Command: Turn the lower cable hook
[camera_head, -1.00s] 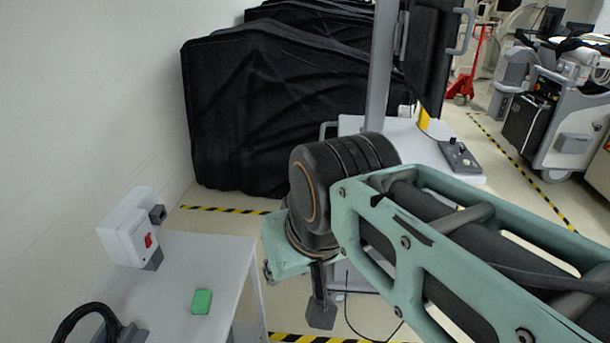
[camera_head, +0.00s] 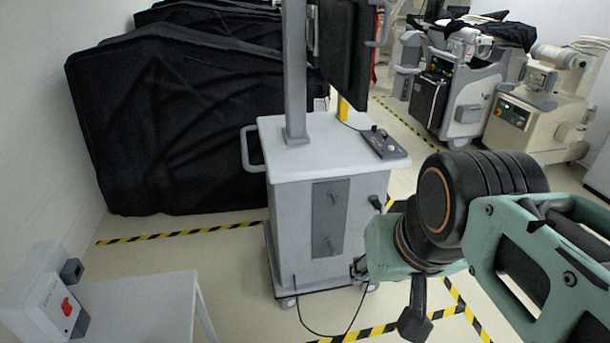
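The grey-white cart (camera_head: 290,225) stands in the middle of the head view, with a darker grey panel on its near face. Two small grey hooks stick out from this panel. The upper hook (camera_head: 333,198) is near the panel's top, and the lower cable hook (camera_head: 328,245) is near its bottom. Nothing hangs on either hook that I can see. My gripper (camera_head: 362,268) is at the end of the green wrist, right of the lower hook in the picture and apart from it. Its fingers are small and partly hidden, so their opening is unclear.
A black cable (camera_head: 340,333) loops on the floor below the cart. A white table (camera_head: 140,305) with a red-switch box (camera_head: 50,300) stands at lower left. Black covered carts (camera_head: 180,120) stand behind. Medical machines (camera_head: 530,110) are at the back right. Striped tape marks the floor.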

